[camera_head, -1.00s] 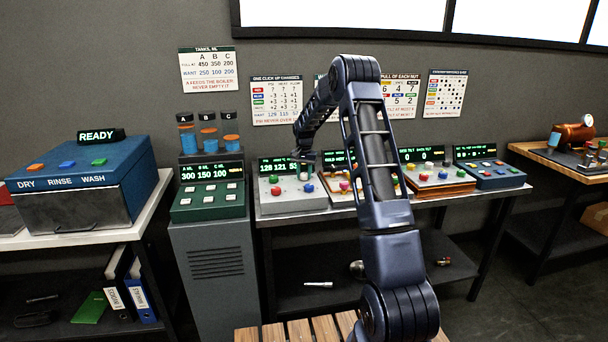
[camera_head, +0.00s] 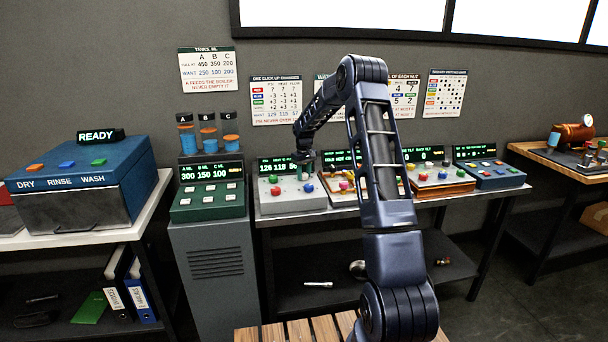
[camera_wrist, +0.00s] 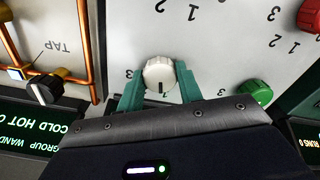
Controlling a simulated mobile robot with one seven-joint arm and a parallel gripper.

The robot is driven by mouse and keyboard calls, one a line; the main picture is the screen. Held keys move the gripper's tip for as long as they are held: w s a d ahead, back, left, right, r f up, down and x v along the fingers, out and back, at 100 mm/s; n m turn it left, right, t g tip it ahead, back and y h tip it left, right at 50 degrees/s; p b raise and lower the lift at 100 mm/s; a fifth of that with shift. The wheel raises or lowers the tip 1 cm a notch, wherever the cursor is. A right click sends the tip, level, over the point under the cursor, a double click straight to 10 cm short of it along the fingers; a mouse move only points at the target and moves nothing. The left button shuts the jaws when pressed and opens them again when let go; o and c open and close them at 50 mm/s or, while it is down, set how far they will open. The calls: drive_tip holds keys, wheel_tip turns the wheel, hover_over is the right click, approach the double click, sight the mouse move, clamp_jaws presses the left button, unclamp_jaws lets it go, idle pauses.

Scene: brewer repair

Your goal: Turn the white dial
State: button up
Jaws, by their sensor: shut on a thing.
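The white dial (camera_wrist: 159,74) is on the light panel of a console (camera_head: 290,206). In the wrist view it sits between the two teal fingers of my gripper (camera_wrist: 160,84), which is shut on it. A dark pointer line shows on the dial's near side. In the head view my gripper (camera_head: 304,160) is over the back of the console, and the white dial is hard to make out there. The console's display (camera_head: 284,167) reads about 128 and 118, with the rest partly hidden.
A green dial (camera_wrist: 256,92) and a red dial (camera_wrist: 309,15) share the panel, with numbers printed around them. The head view also shows a blue dial (camera_head: 308,188). Orange pipes and a tap panel (camera_wrist: 50,60) adjoin. A green button console (camera_head: 208,200) stands left.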

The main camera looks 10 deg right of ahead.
sight(304, 174)
drive_tip(key=shift+n, duration=0.6)
drive_tip(key=o, duration=1)
drive_tip(key=shift+r, duration=5.4)
